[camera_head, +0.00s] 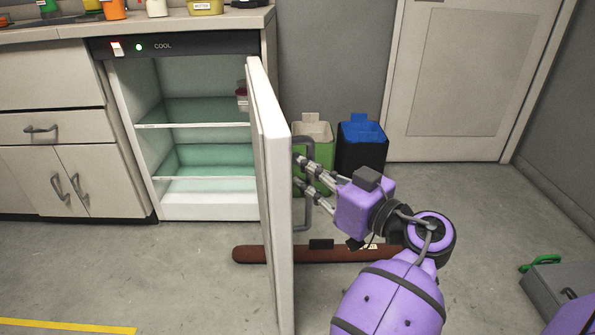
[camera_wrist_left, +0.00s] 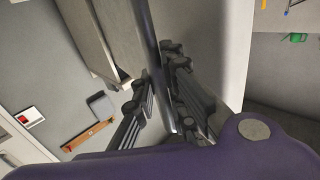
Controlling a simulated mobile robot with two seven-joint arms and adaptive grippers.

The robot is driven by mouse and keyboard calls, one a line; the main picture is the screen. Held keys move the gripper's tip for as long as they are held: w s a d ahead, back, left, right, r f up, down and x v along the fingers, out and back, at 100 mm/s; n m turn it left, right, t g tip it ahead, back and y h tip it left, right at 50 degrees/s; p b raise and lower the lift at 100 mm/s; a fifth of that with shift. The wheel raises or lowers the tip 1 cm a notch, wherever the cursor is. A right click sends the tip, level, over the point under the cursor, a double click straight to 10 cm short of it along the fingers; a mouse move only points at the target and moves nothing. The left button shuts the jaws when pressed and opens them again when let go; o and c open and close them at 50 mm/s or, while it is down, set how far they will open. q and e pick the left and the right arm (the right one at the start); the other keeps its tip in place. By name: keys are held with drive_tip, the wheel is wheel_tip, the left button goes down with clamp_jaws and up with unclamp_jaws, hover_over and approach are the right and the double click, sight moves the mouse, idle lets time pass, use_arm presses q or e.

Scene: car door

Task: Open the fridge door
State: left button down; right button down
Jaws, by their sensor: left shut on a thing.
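The fridge (camera_head: 210,207) stands under the counter, and its pale inside with shelves is in view. Its white door (camera_head: 273,190) stands wide open, roughly square to the fridge front, hinged at the right. The grey bar handle (camera_head: 306,225) is on the door's outer face, on the right side in the head view. My left gripper (camera_head: 304,174) is shut on this handle. In the left wrist view, the handle (camera_wrist_left: 148,40) runs down between the fingers of my left gripper (camera_wrist_left: 165,105). My right gripper is not in view.
A green bin (camera_head: 313,130) and a blue-lidded bin (camera_head: 361,135) stand by the wall behind the door. A long brown object (camera_head: 255,254) lies on the floor, passing behind the door. A grey case (camera_head: 560,285) is at the right.

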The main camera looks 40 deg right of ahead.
use_arm(q)
drive_tip(key=shift+d, duration=0.1)
idle(0.3)
drive_tip(key=c, duration=1.8)
unclamp_jaws()
drive_tip(key=shift+o, duration=0.2)
drive_tip(key=s+d, duration=0.2)
drive_tip(key=s, duration=0.9)
drive_tip(key=shift+s, duration=0.4)
